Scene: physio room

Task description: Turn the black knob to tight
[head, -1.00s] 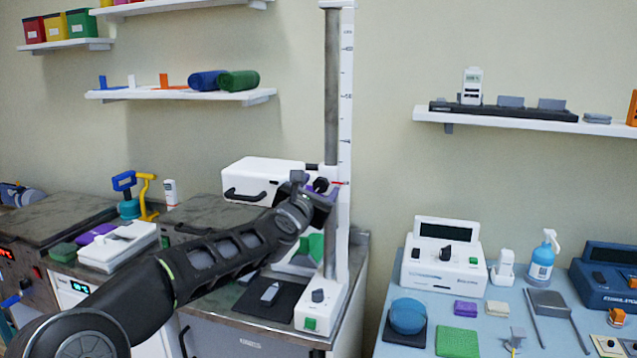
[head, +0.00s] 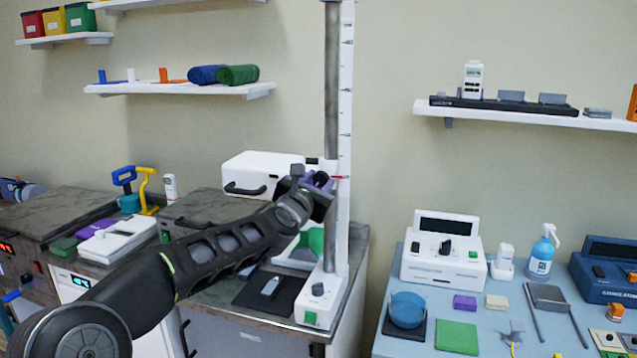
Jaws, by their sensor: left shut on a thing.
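The black knob (head: 321,180) sits on the carriage of a tall post with a white scale (head: 346,120), beside a red pointer mark (head: 338,177). My left gripper (head: 318,186) is at the knob and shut on it, with its purple finger parts around it. The gripper and wrist hide part of the knob and the carriage. Any marking for tight or loose cannot be read. My right gripper is not in view.
A white box with a black handle (head: 252,174) is left of the post. The post's white base (head: 318,301) has a grey knob and a green button. A blue table (head: 395,340) with devices stands at the right. Wall shelves hang above.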

